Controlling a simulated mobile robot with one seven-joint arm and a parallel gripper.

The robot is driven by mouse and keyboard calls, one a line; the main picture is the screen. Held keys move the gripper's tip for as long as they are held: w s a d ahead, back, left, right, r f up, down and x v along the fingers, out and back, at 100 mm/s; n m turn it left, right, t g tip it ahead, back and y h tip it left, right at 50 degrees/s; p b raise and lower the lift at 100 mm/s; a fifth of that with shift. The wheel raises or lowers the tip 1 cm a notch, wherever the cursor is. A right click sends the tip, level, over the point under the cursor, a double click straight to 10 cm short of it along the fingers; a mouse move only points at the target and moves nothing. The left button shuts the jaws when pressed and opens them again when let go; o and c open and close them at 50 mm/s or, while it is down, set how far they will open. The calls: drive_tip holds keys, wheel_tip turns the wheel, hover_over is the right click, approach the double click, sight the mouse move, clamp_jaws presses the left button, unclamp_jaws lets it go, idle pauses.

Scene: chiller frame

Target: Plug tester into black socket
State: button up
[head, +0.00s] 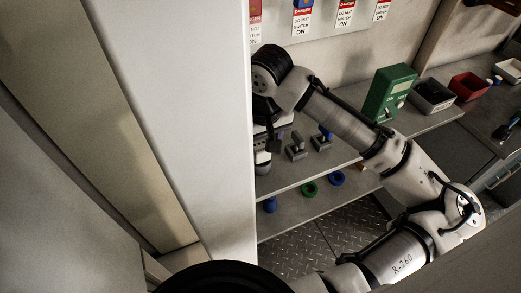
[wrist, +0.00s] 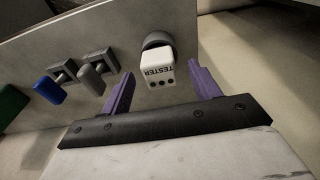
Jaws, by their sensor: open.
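The tester (wrist: 157,67), a small white block with upside-down lettering and dark dots on its face, shows in the wrist view. It stands against the round dark grey-black socket (wrist: 157,41) on the grey panel; the joint between them is hidden behind the tester, so I cannot tell how deep it sits. My gripper (wrist: 161,82) has its purple fingers spread, one on each side of the tester, with visible gaps.
Beside the socket are a grey lever (wrist: 93,78) and a blue lever (wrist: 50,90). A pale pillar (head: 180,100) stands close left of my arm.

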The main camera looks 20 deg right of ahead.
sight(261, 146)
drive_tip(key=shift+w+f, duration=0.15)
drive_tip(key=shift+f, duration=0.9)
drive_tip(key=c, duration=1)
wheel_tip(261, 146, up, 20)
drive_tip(key=shift+b, duration=0.3)
